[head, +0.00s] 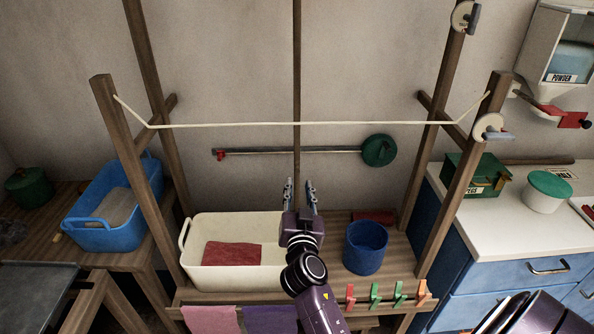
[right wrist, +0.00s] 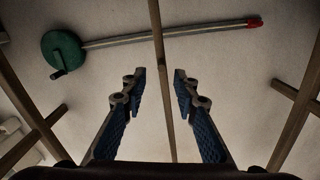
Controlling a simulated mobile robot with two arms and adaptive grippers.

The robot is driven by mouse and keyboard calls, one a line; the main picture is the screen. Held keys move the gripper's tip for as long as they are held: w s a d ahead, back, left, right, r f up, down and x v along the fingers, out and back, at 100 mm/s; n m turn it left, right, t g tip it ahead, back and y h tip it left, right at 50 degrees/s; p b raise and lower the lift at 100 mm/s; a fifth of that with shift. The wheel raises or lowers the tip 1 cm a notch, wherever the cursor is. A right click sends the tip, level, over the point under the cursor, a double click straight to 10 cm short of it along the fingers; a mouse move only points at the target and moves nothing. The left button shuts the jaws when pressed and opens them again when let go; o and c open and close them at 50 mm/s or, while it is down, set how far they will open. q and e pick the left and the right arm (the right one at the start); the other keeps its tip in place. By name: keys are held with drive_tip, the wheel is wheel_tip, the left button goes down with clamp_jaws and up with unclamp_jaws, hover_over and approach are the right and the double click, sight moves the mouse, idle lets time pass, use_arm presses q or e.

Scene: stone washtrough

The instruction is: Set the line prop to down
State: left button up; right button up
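A thin upright wooden pole (head: 297,75), which looks like the line prop, runs from the top of the head view, past the washing line (head: 235,124), down behind my right gripper. My right gripper (head: 300,188) is open, its fingers pointing toward the wall. In the right wrist view the gripper (right wrist: 158,85) has the pole (right wrist: 158,45) showing between its fingertips with no visible contact; its depth is unclear. A grey wall bar (head: 300,150) with a green disc (head: 379,150) and red end lies roughly level behind; it also shows in the wrist view (right wrist: 160,33). My left gripper is not seen.
A cream tub (head: 187,262) with a red cloth (head: 232,256) and a blue pot (head: 366,248) stand on the wooden bench below. Wooden posts (head: 128,140) flank both sides. Pegs (head: 399,294) line the front edge. A blue basket (head: 104,232) stands at left.

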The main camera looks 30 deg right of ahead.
sight(298, 171)
drive_tip(key=shift+r+p+x, duration=0.2)
drive_tip(key=shift+p+x, duration=0.6)
drive_tip(key=shift+x, duration=3.2)
drive_tip(key=shift+a, duration=0.1)
drive_tip(key=shift+c, duration=0.5)
clamp_jaws()
